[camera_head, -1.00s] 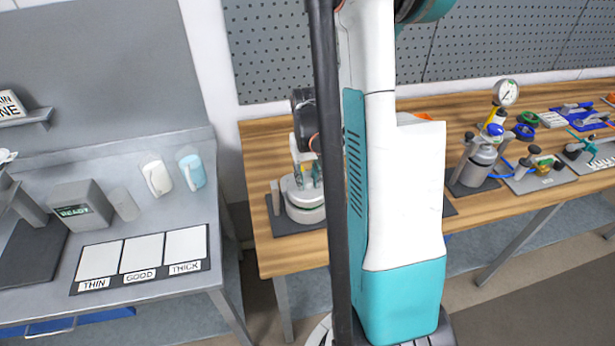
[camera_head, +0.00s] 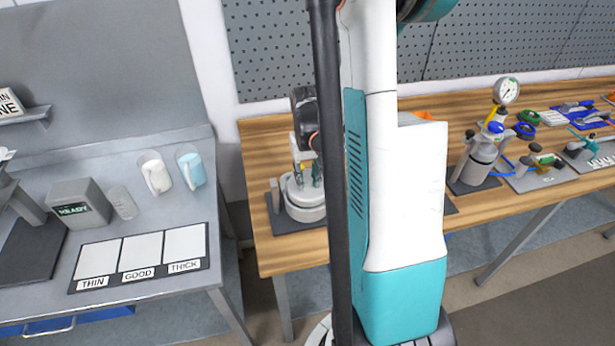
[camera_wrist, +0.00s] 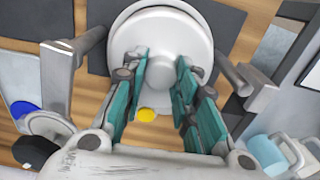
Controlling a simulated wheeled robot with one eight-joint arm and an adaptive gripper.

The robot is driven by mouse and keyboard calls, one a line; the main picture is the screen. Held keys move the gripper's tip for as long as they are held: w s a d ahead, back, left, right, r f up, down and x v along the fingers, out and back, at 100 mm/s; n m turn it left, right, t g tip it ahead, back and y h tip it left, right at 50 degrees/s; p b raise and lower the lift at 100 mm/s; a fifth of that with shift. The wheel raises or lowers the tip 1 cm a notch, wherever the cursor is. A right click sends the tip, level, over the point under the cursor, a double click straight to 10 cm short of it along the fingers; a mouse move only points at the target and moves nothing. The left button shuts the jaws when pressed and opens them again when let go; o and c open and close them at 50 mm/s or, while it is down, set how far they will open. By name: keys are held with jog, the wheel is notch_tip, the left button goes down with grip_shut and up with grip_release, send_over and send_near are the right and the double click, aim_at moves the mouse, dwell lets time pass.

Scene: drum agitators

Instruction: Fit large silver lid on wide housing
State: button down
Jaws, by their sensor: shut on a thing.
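The large silver lid (camera_wrist: 188,22) is a pale round disc at the top of the wrist view. My gripper (camera_wrist: 164,72) reaches onto it from below in that view, with teal-padded fingers shut on its raised middle part; the exact grip is partly hidden by the fingers. In the head view my gripper (camera_head: 306,176) points down onto the pale round housing (camera_head: 306,213) at the left end of the wooden bench. The column hides their right side. The lid and housing look stacked and roughly level, but I cannot tell whether the lid is fully seated.
A grey post (camera_head: 275,196) stands close left of the housing on a dark mat. A gauge-topped vessel (camera_head: 481,160) and several tools stand farther right on the bench. A metal table (camera_head: 150,215) with two pitchers is at left. A yellow disc (camera_wrist: 147,114) lies below the lid.

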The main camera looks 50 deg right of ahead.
jog(key=shift+f+b, duration=0.8)
jog(key=shift+b, duration=0.15)
dwell(0.9)
jog(key=c, duration=1.2)
grip_release()
jog(key=shift+r, duration=0.15)
notch_tip(320, 180, up, 12)
jog(key=shift+f, duration=0.1)
